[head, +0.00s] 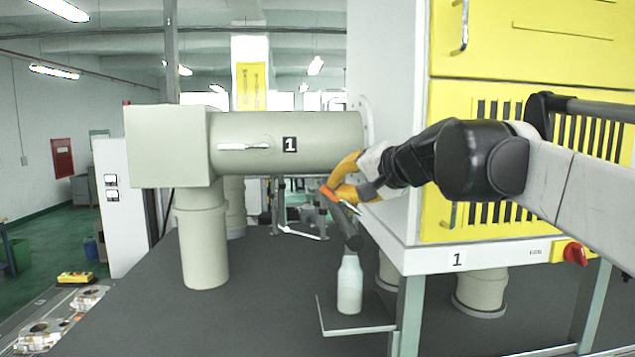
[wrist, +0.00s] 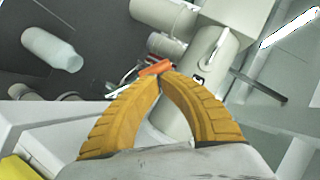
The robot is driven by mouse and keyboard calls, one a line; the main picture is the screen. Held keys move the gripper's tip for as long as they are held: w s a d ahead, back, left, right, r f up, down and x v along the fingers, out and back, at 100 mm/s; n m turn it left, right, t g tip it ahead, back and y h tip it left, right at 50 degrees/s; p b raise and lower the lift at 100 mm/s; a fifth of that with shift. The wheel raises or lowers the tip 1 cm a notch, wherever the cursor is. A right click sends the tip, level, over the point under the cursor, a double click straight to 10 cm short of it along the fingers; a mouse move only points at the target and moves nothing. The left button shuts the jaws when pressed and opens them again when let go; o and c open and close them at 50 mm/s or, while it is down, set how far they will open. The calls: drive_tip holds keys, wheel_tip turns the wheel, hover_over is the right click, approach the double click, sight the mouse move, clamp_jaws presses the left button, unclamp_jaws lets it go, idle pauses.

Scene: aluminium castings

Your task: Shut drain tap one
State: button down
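The drain tap has an orange handle (head: 330,194) on a dark grey pipe (head: 345,228) that slopes down to the right, beside the cabinet marked 1 (head: 457,259). My gripper (head: 334,185) has yellow-orange fingers whose tips come together right at this handle. In the wrist view, the handle (wrist: 155,68) lies just past the meeting fingertips (wrist: 160,76). The tips look shut with no clear gap. I cannot tell if they touch the handle. The fingers partly hide the tap's body.
A pale bottle (head: 349,285) stands upright on a small shelf (head: 358,326) under the pipe's lower end. A large beige duct marked 1 (head: 320,130) with a white lever (head: 245,147) runs behind my gripper. A red knob (head: 575,253) sits on the cabinet's front edge.

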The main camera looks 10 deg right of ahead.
drive_tip(key=shift+a+f+b, duration=1)
drive_tip(key=shift+a+f, duration=0.3)
drive_tip(key=shift+f, duration=0.25)
